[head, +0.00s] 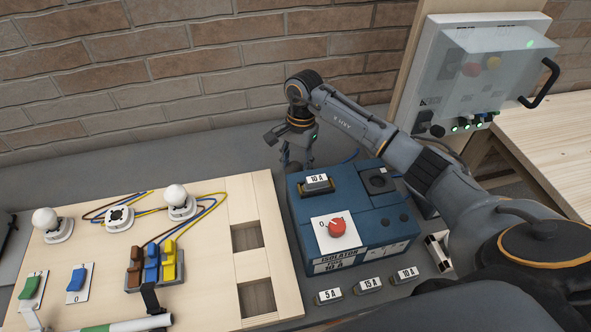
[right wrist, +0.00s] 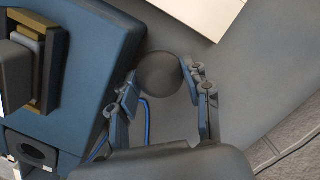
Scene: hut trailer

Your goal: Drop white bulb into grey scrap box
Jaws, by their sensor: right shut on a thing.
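My right gripper (head: 298,157) hangs behind the blue isolator box, close to the wall. In the right wrist view its fingers (right wrist: 160,88) are shut on a round, bulb-like thing (right wrist: 160,72). It looks dark grey there, and I cannot tell if that is shadow. White bulbs sit upright in the left socket (head: 46,218) and the right socket (head: 178,195) on the wooden board. The socket between them (head: 119,216) is empty. I cannot make out a grey scrap box in either view. My left gripper is not in view.
The blue isolator box (head: 375,225) stands close beside the right gripper. The wooden board (head: 215,215) lies left, its corner also in the right wrist view (right wrist: 205,12). Small labelled fuses (head: 369,285) lie in front of the box. A brick wall (head: 180,60) closes the back.

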